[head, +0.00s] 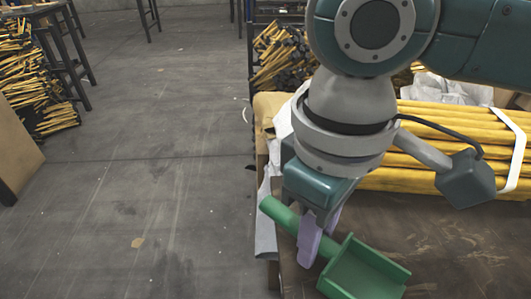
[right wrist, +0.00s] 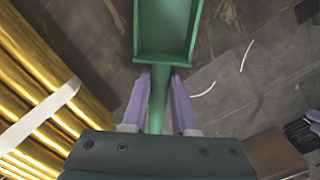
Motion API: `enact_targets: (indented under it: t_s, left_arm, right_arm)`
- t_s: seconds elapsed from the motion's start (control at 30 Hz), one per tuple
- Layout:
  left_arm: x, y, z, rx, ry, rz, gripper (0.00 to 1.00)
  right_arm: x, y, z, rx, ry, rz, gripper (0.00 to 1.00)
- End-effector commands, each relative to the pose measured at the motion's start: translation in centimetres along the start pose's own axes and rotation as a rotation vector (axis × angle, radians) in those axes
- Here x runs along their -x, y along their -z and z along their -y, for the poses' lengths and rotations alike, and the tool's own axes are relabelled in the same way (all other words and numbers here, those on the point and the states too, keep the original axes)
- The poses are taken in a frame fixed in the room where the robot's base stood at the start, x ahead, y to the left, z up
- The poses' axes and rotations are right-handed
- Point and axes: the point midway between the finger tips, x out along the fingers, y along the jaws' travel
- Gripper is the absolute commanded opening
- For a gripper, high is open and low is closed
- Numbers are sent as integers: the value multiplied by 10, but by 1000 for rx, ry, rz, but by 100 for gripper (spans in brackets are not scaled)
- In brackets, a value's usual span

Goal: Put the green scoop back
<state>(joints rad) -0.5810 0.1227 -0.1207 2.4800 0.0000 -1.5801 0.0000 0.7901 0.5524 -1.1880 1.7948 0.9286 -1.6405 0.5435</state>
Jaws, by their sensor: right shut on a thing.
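The green scoop (head: 361,272) has an open, square-sided pan and a round handle (head: 279,214). My right gripper (head: 312,245) has purple fingers and is shut on the scoop's handle, close to the pan. The scoop shows over the left edge of the brown table (head: 450,245) in the head view; whether it touches the table I cannot tell. In the right wrist view the scoop's pan (right wrist: 167,28) points away from the gripper (right wrist: 158,85), with the handle between the two fingers.
A strapped bundle of yellow tubes (head: 450,181) lies on the table behind my right gripper. White and tan sheets hang at the table's left edge. Grey floor (head: 150,200) is open to the left. Racks of yellow-handled items (head: 30,75) stand farther back.

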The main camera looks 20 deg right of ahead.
Motion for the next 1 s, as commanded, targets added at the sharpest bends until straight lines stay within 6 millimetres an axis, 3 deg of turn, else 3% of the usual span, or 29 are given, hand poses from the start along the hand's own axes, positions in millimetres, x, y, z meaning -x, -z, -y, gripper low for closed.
enact_targets:
  t_s: [0.43,0.47,0.7,1.0]
  left_arm:
    - [-2,0,1,-2,2,0,50]
    - [-2,-1,1,-2,2,0,50]
    - [-2,0,0,0,1,0,50]
    - [-2,0,-2,8,-5,-2,50]
  right_arm:
    - [-9,0,0,0,0,-1,0]
    - [-9,0,0,0,0,-1,29]
    - [-9,0,0,0,0,-1,56]
    - [-6,1,0,0,-1,-3,57]
